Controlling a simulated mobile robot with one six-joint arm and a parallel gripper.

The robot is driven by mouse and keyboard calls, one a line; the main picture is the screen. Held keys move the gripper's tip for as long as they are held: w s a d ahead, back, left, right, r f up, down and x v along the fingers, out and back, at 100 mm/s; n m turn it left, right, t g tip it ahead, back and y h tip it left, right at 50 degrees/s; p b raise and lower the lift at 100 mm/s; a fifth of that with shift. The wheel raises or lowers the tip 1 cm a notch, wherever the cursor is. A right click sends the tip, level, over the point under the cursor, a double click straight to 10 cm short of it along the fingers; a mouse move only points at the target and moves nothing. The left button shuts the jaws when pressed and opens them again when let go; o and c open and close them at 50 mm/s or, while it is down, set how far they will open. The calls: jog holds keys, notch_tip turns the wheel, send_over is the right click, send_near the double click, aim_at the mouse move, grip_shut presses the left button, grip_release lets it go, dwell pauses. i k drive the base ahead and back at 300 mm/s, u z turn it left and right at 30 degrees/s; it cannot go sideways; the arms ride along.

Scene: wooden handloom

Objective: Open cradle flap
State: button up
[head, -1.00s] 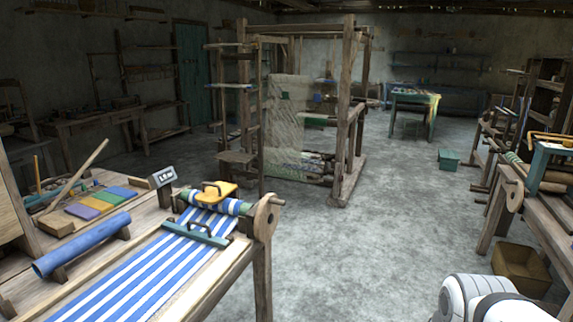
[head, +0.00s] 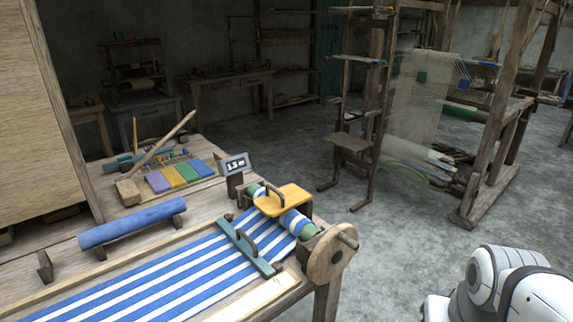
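A yellow flap-like plate (head: 284,200) with a dark arched handle lies over the striped cloth roll (head: 297,222) at the right end of the wooden bench. It looks lowered onto the roll; I cannot tell if it is latched. This may be the cradle flap, as nothing is labelled so. A wooden wheel (head: 328,255) with a peg stands at the roll's near end. A teal bar (head: 247,247) with a dark handle lies across the blue-and-white cloth (head: 150,275). My gripper is out of view; only a white part of my arm shows at lower right.
A small display (head: 235,164), seemingly reading 1.5 m, stands behind the roll. A blue roll (head: 132,228) rests on supports at left, near coloured swatches (head: 180,176). A large loom (head: 500,140) stands behind at right. Grey floor (head: 390,245) lies open right of the bench.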

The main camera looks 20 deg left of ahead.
aim_at(274, 203)
jog(key=u, duration=0.35)
jog(key=i, duration=0.6)
jog(key=u, duration=0.25)
jog(key=k, duration=0.75)
jog(key=u, duration=0.2)
jog(key=i, duration=1.25)
jog(key=z, duration=0.1)
